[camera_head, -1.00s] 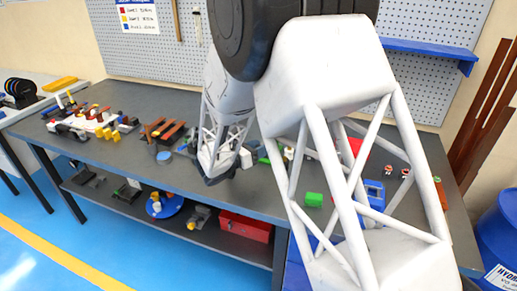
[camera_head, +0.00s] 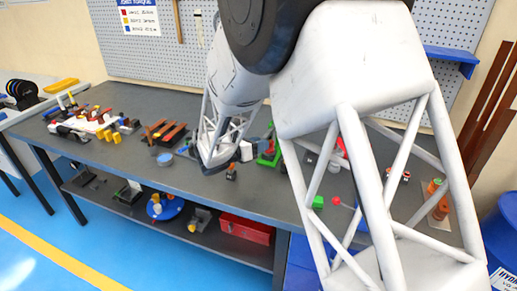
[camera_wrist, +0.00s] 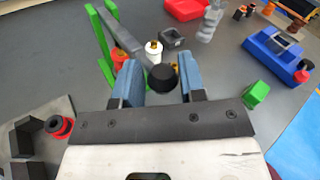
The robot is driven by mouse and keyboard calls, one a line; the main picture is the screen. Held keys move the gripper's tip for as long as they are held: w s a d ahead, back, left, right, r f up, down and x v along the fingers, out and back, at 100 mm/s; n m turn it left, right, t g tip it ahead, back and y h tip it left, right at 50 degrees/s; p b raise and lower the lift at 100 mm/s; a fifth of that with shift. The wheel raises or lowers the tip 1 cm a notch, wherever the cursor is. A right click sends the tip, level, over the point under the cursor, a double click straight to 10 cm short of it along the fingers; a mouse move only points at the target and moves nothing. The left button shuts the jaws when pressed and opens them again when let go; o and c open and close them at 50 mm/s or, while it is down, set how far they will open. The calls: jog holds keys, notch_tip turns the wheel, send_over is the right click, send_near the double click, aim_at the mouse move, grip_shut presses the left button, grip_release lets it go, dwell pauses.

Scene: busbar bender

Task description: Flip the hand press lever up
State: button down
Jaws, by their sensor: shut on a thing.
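A black round knob (camera_wrist: 163,77) sits between the two blue fingers of my gripper (camera_wrist: 160,85) in the wrist view. My gripper is shut on this knob, which I take to be the end of the hand press lever. The rest of the lever is mostly hidden below the knob, so its angle cannot be told. A green frame (camera_wrist: 101,45) stands just beyond the left finger, and a white cylinder with a gold top (camera_wrist: 153,50) stands behind the knob. In the head view my arm hides most of this spot, where part of the green frame (camera_head: 268,152) shows.
A blue device (camera_wrist: 280,52) and a green block (camera_wrist: 255,94) are right of my gripper. A red tray (camera_wrist: 184,9) and a grey square block (camera_wrist: 173,38) lie beyond. A red spool-like part (camera_wrist: 59,126) is at left. The grey bench (camera_wrist: 50,70) has clear patches between.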

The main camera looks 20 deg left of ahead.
aim_at(267, 136)
jog(key=w+r+n+g+y, duration=0.25)
jog(key=w+r+g, duration=0.4)
jog(key=r, duration=0.35)
jog(key=w+r+n+g, duration=0.3)
jog(key=w+g, duration=0.6)
jog(key=w, duration=0.5)
jog(key=shift+w+d+r+n, duration=0.2)
jog(key=shift+d+r+n, duration=0.2)
jog(key=shift+n, duration=0.15)
jog(key=shift+g, duration=0.25)
jog(key=c, duration=0.8)
grip_release()
jog(key=shift+w, duration=0.1)
jog(key=shift+c, duration=0.2)
jog(key=shift+a, duration=0.1)
jog(key=shift+a+r, duration=0.15)
jog(key=v, duration=0.7)
jog(key=shift+a+r, duration=0.25)
